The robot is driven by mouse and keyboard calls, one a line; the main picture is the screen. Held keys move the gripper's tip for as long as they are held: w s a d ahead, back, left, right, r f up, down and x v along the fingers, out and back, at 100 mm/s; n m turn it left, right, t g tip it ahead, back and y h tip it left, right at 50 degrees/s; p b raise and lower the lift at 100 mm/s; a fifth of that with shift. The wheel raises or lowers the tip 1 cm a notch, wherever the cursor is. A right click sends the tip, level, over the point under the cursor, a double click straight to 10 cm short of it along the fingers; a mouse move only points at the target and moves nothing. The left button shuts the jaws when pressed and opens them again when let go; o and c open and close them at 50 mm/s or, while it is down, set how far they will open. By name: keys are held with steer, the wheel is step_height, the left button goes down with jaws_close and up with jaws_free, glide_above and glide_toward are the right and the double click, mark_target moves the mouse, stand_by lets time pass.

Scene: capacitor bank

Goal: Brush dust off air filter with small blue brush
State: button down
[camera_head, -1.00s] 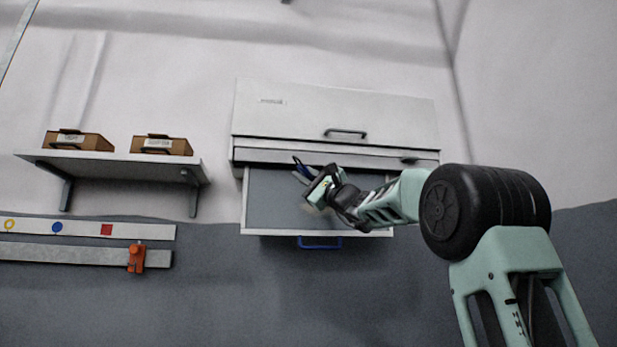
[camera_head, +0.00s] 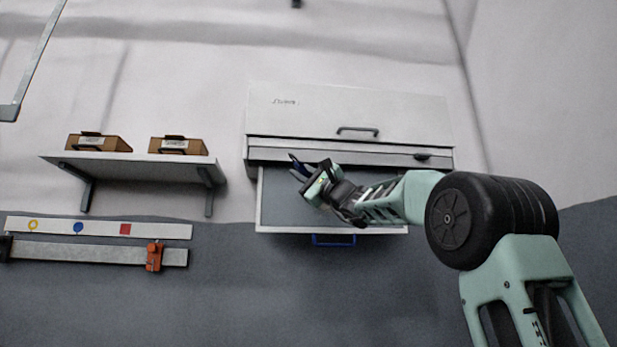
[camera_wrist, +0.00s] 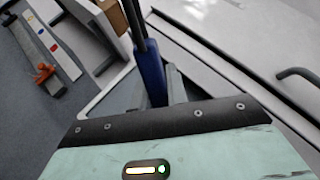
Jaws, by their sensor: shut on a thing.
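A slim blue tool (camera_wrist: 150,72), likely the small blue brush, stands between the fingers in the wrist view, with dark thin parts above the blue. It also shows in the head view (camera_head: 297,164) as a small dark-blue piece pointing up and left. My gripper (camera_head: 306,175) is shut on it, in front of the upper left of an open drawer (camera_head: 332,231). I cannot make out the bristles clearly. I cannot identify an air filter in either view.
A white cabinet (camera_head: 390,112) with a dark handle sits above the drawer, which has a blue handle (camera_head: 334,240). At left, a shelf (camera_head: 130,168) holds two brown boxes. Below it are a strip with coloured marks (camera_head: 160,231) and a rail with an orange clamp (camera_head: 154,257).

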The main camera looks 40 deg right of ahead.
steer(key=shift+w, duration=0.1)
steer(key=shift+f, duration=0.15)
steer(key=shift+a+f+b, duration=0.1)
steer(key=shift+f+b, duration=0.45)
steer(key=shift+b, duration=0.5)
steer(key=shift+r, duration=0.1)
steer(key=shift+s+d, duration=0.35)
steer(key=shift+d, duration=0.35)
steer(key=shift+s+d, duration=0.35)
steer(key=shift+d, duration=0.3)
steer(key=shift+d, duration=0.15)
